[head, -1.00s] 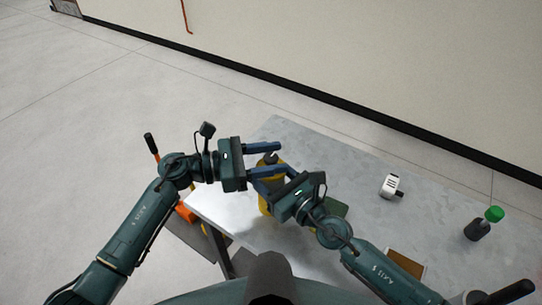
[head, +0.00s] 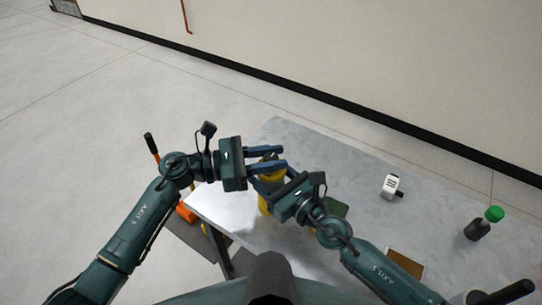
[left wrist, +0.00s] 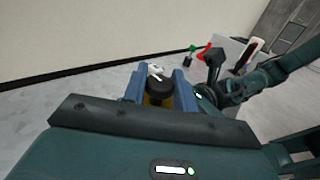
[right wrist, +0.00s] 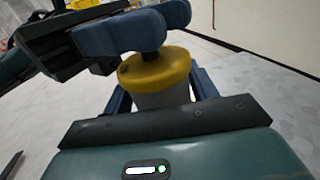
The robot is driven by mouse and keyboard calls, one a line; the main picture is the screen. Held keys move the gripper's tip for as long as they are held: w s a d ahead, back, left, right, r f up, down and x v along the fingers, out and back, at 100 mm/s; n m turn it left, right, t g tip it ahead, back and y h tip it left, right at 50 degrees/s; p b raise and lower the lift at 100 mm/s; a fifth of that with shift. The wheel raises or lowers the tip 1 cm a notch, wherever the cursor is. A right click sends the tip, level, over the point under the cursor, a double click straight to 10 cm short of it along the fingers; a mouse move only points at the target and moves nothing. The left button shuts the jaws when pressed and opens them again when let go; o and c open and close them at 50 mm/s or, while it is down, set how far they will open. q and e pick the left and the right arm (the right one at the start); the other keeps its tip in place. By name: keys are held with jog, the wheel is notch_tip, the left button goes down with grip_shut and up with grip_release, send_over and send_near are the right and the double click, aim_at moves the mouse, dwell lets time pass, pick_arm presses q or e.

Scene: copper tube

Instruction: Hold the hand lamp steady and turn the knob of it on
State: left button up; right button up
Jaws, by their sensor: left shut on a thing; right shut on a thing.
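The hand lamp (head: 265,200) is yellow with a dark top and stands over the left part of the grey table, mostly hidden by my grippers. In the right wrist view its yellow top (right wrist: 155,68) and greyish body (right wrist: 162,97) sit between my right fingers. My left gripper (head: 283,158) is shut on the dark knob (left wrist: 158,88) at the lamp's top. My right gripper (head: 262,182) is shut on the lamp's body below it. In the right wrist view the left fingers cover most of the knob.
On the grey table (head: 345,180) a small white device (head: 391,186) and a dark bottle with a green cap (head: 494,214) stand to the right. A brown flat piece (head: 406,262) lies near the front edge. The table's back middle is clear.

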aim_at(271, 157)
pick_arm(q)
jog(key=shift+m+g, duration=0.4)
jog(key=shift+g, duration=0.2)
jog(key=m+g, duration=0.1)
jog(key=g, duration=0.1)
jog(key=m+g, duration=0.2)
jog(key=g, duration=0.1)
jog(key=shift+w+m+g, duration=0.1)
jog(key=shift+m+g, duration=0.2)
jog(key=shift+m+g+y, duration=0.65)
jog(key=shift+m+g, duration=0.45)
jog(key=shift+g, duration=0.5)
jog(key=shift+m+g+y, duration=0.65)
jog(key=shift+m+g, duration=0.45)
jog(key=shift+g, duration=0.5)
jog(key=shift+f, duration=0.1)
jog(key=o, duration=0.9)
notch_tip(271, 157, up, 10)
jog(key=shift+r, duration=0.1)
